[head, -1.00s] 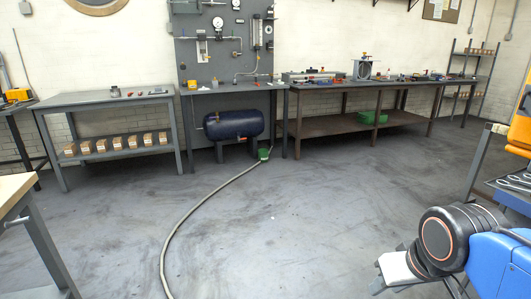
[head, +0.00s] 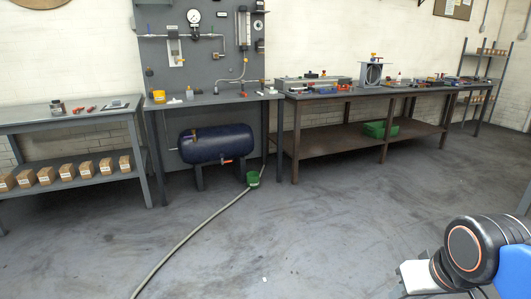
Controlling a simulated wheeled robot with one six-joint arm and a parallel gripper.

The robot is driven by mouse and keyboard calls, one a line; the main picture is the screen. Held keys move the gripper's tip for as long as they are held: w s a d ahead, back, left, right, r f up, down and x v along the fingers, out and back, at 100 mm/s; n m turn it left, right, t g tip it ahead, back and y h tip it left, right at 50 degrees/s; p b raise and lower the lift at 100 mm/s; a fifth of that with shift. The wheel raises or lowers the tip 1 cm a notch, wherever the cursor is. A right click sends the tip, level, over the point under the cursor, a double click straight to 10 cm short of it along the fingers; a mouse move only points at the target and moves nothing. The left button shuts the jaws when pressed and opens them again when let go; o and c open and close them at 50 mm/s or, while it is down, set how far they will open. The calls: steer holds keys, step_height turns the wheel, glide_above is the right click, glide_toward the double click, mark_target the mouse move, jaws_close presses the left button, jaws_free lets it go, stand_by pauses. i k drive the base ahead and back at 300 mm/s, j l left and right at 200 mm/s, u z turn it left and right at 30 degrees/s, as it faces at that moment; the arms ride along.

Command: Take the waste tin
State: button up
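No thing in the head view is plainly marked as the waste tin. A small green container (head: 253,179) stands on the floor in front of the workbench, at the far end of a hose. A small yellow tub (head: 159,97) stands on the bench below the grey panel. Both are too small to tell what they hold. Part of my arm shows at the lower right, well apart from both. The fingers of my gripper do not show, so I cannot see whether it holds anything.
A grey hose (head: 190,238) runs across the floor towards me. A dark blue tank (head: 216,144) stands under the bench. A shelf bench (head: 85,178) with several cartons is at the left. A long workbench (head: 330,140) extends right, with a green crate (head: 380,130) beneath.

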mark_target(253, 180)
steer(key=i, duration=1.8)
steer(key=i+l+u, duration=0.1)
steer(key=i+u, duration=0.35)
steer(key=i+l+u, duration=0.3)
steer(key=i+u, duration=0.15)
steer(key=i, duration=0.15)
steer(key=i+l+u, duration=0.9)
steer(key=l, duration=0.15)
steer(key=k+j, duration=0.05)
steer(key=k, duration=0.05)
